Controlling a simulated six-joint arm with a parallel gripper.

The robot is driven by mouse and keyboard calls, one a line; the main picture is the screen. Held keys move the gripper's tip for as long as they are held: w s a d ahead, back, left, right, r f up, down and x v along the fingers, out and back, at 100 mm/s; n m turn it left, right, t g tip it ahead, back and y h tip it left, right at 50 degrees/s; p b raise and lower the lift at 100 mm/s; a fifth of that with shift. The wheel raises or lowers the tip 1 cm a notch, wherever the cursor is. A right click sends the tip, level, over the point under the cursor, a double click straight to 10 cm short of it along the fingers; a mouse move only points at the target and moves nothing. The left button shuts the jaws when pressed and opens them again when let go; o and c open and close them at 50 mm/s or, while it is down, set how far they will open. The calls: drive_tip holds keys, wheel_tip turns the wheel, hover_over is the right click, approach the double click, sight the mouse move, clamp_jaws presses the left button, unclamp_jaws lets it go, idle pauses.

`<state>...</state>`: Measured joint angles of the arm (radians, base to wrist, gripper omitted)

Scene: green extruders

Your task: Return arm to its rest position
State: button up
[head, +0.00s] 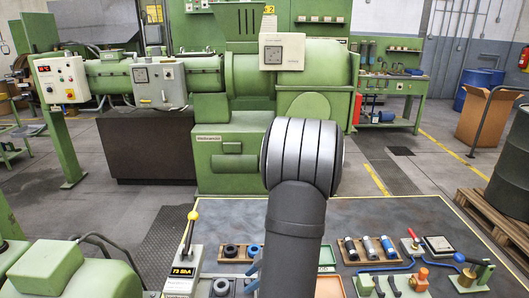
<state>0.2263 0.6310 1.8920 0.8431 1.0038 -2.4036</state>
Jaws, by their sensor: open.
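My arm (293,222) rises from the bottom edge in the middle of the head view. Its thick dark grey link ends in a large rounded, ribbed joint (302,157) in front of the green machine. My gripper cannot be made out; the arm hides what lies behind it. A small blue-grey piece shows at the arm's left edge, low down, and I cannot tell what it is. The workbench (400,212) with its dark mat spreads on both sides of the arm.
Left of the arm stand a yellow-knobbed lever (191,225) and a display box (182,271). Wooden trays (238,261) hold dark rings and cylinders. The mat's far part is bare. A green extruder (225,160) stands beyond.

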wheel_tip(320, 180, up, 5)
drive_tip(key=shift+f, duration=1.1)
drive_tip(key=shift+r, duration=0.1)
drive_tip(key=shift+r, duration=0.3)
wheel_tip(320, 180, down, 4)
drive_tip(key=shift+a+f, duration=0.1)
drive_tip(key=shift+a, duration=0.05)
drive_tip(key=shift+h, duration=0.9)
drive_tip(key=r, duration=0.4)
drive_tip(key=shift+a, duration=0.3)
drive_tip(key=shift+r+h, duration=0.7)
drive_tip(key=shift+r, duration=0.8)
